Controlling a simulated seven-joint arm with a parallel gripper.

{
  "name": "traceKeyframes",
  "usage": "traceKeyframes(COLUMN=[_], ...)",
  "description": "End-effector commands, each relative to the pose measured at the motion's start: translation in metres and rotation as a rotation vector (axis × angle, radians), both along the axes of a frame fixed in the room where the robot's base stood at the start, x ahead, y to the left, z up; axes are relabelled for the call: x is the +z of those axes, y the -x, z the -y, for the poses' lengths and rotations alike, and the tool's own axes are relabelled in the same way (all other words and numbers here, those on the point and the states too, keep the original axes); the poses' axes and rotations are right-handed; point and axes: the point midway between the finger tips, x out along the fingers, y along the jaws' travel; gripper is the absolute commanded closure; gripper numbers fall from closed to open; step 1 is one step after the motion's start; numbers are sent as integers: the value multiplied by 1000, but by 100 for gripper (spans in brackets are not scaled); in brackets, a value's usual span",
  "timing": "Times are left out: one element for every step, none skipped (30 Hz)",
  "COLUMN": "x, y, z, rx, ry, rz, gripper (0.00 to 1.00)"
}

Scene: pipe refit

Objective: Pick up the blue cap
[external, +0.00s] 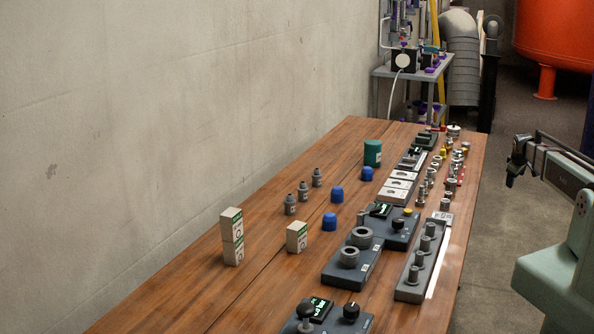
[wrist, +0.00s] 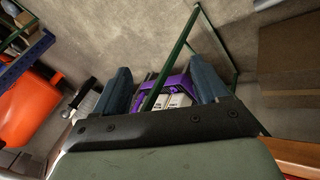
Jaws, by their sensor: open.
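In the external view my arm is at the right edge, beyond the table's right side.
Dark fixtures (external: 350,258) and a peg rail (external: 423,262) line the table's right side. Bare wood (external: 275,262) lies at front left. An orange tank (external: 556,35) stands behind.

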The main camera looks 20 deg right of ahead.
Motion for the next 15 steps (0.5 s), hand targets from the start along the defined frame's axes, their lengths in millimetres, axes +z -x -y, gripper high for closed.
traceKeyframes(x=[23,35,50,61,71,83,91,99,109,117,124,132,139,145,153], y=[-7,-10,-13,-15,-16,-18,-20,-21,-23,-24,-25,-27,-29,-30,-33], z=[19,28,38,45,52,59,64,68,73,76,79,83,85,86,87], rx=[2,4,10,12,15,19,22,25,30,33,37,42,46,51,57], ry=[31,48,71,86,101,119,130,143,157,167,177,189,198,206,214], rz=[24,35,49,59,68,76,83,88,94,99,103,108,111,114,118], gripper=[27,27,27,27,27,27,27,27,27,27,27,27,27,27,27])
